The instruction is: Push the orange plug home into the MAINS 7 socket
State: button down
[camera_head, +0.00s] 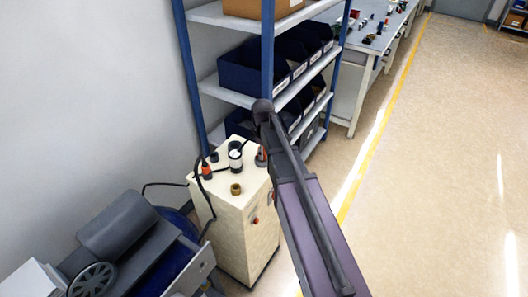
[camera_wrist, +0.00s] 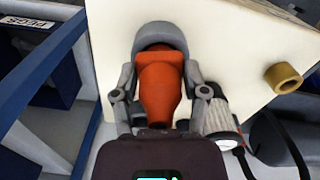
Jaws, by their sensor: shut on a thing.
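The orange plug (camera_wrist: 160,85) is between the two fingers of my gripper (camera_wrist: 158,78) in the wrist view, and the gripper is shut on it. The plug's far end meets a rounded grey collar (camera_wrist: 160,36) by the cream cabinet top. I cannot tell how deep the plug sits in it, and no MAINS 7 label is readable. In the head view a bit of the orange plug (camera_head: 261,157) shows at the cabinet's right back side, and my arm hides most of the gripper.
On the cream cabinet (camera_head: 240,225) stand a black-and-white cylinder (camera_head: 235,155) close beside my gripper, a brass ring (camera_head: 236,189) and another orange piece (camera_head: 206,172). A blue-framed shelf (camera_head: 240,95) with bins stands behind. The floor to the right is clear.

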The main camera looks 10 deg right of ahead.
jog(key=shift+f+b, duration=0.4)
jog(key=shift+f, duration=0.05)
dwell(0.3)
grip_release()
dwell(0.5)
jog(key=shift+r, duration=0.15)
jog(key=shift+r+p, duration=3.5)
jog(key=shift+p, duration=0.15)
jog(key=shift+r, duration=0.1)
jog(key=shift+r+p, duration=1.9)
jog(key=shift+p, duration=0.1)
jog(key=shift+s, duration=0.1)
